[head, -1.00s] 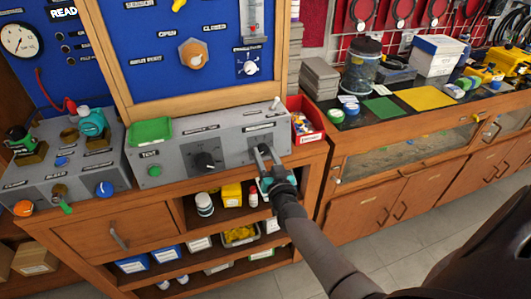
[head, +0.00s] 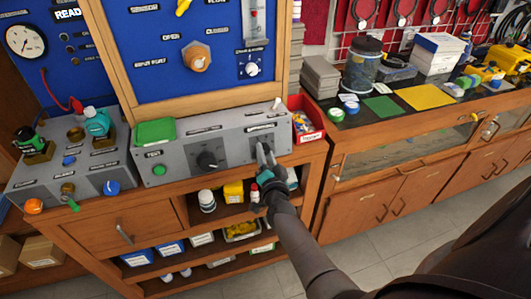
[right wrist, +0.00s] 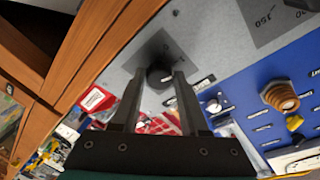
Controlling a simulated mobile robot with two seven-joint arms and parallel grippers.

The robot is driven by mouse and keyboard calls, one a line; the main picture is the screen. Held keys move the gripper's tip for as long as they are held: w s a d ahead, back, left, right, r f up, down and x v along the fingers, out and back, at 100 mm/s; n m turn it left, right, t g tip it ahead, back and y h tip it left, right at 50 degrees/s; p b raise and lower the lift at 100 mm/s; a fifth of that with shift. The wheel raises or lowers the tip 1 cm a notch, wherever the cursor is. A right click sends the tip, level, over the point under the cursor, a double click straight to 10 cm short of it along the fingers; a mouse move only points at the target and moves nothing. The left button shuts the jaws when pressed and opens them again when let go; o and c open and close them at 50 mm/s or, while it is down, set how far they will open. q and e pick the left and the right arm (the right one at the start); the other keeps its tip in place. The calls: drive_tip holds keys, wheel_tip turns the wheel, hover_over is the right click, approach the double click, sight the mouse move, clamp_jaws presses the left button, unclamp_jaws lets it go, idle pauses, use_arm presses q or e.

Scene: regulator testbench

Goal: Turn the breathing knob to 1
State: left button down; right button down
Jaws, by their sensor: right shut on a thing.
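The grey control box (head: 180,178) on the wooden bench has a black knob (head: 207,161) on a dark plate near its middle. My right gripper (head: 264,152) is at the front face of the box, right of that knob, and hides the knob there in the head view. In the right wrist view, this breathing knob (right wrist: 158,75) is round and black on a dark square plate, and my right gripper (right wrist: 158,78) has a finger on each side of it, shut on it. Its label and pointer are too small or hidden to read. My left gripper is not in view.
A red bin (head: 309,137) stands right beside the box, close to my gripper. A blue panel (head: 150,40) in a wooden frame rises behind. Open shelves with bottles and boxes lie below.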

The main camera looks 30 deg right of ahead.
idle(0.4)
drive_tip(key=shift+c, duration=2.1)
unclamp_jaws()
drive_tip(key=shift+s+a, duration=0.2)
drive_tip(key=shift+s, duration=0.3)
drive_tip(key=p+v, duration=0.2)
drive_tip(key=v, duration=1.2)
